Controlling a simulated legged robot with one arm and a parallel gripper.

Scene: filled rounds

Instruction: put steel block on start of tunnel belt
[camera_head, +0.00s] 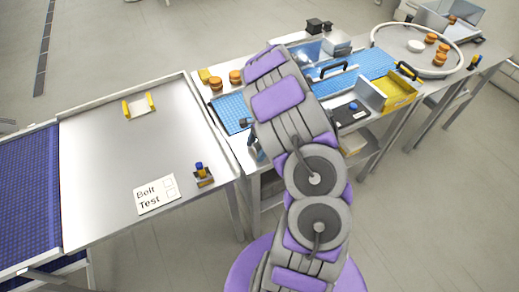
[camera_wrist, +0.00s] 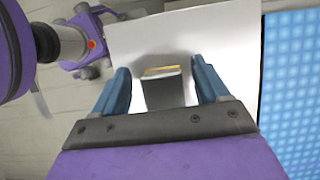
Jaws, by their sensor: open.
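In the wrist view, a grey block (camera_wrist: 163,92) with a yellowish far edge, which looks like the steel block, stands on a pale table top (camera_wrist: 185,35). My gripper (camera_wrist: 160,76) is open, with one blue finger on each side of the block. Gaps show between the fingers and the block. In the head view, my arm hides most of the gripper and I cannot make out the block. The blue tunnel belt (camera_head: 232,112) runs along the workbench, its left end showing left of my arm. The belt's blue surface (camera_wrist: 290,90) lies right of the gripper in the wrist view.
A steel table (camera_head: 110,165) with a "Belt Test" card (camera_head: 157,194) and a control button box (camera_head: 203,175) stands at left. Orange pucks (camera_head: 235,77) sit behind the belt. A yellow bin (camera_head: 398,92) and a round conveyor (camera_head: 385,28) are at right.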

